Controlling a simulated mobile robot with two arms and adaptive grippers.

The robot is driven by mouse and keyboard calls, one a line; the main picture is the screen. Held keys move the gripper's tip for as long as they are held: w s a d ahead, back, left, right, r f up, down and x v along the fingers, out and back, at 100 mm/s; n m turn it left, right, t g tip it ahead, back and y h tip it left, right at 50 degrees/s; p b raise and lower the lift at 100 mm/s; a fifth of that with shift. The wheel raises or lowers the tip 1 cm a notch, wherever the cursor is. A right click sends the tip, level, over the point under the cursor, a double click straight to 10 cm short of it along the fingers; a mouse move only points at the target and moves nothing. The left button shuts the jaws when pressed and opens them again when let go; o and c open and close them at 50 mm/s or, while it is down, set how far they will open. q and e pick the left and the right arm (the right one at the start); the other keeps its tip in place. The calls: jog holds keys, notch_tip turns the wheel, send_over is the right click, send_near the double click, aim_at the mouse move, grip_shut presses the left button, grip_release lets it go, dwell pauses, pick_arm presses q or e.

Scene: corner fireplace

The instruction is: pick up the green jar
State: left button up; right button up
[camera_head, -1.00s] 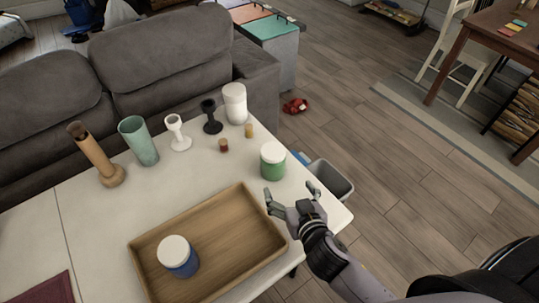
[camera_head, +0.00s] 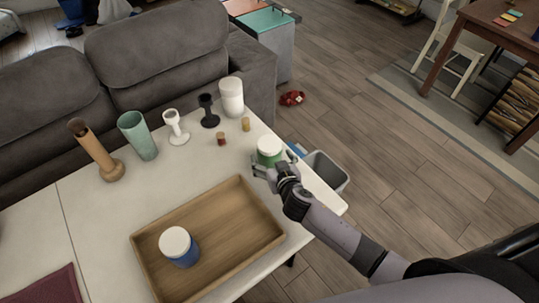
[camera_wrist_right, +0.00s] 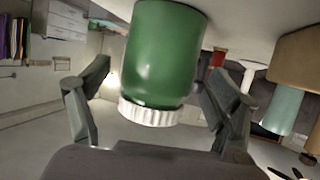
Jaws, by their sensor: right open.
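The green jar (camera_head: 269,146) with a white lid stands upright near the right edge of the white table. My right gripper (camera_head: 271,165) is at the jar, its fingers open on either side of it in the head view. In the right wrist view the jar (camera_wrist_right: 163,55) appears upside down between the two open fingers of my right gripper (camera_wrist_right: 158,100), with gaps visible beside it. The jar's lower front is partly hidden by the gripper in the head view. My left gripper is not in view.
A wooden tray (camera_head: 225,220) holding a blue jar (camera_head: 177,245) lies in front. A white canister (camera_head: 231,97), dark and white goblets, a green cup (camera_head: 138,135) and a wooden vase (camera_head: 97,152) stand along the back. A grey bin (camera_head: 327,170) is beyond the table's right edge.

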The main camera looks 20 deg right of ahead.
jog(key=shift+x, duration=1.55)
jog(key=shift+c, duration=0.4)
jog(key=shift+r, duration=0.1)
jog(key=c, duration=1.3)
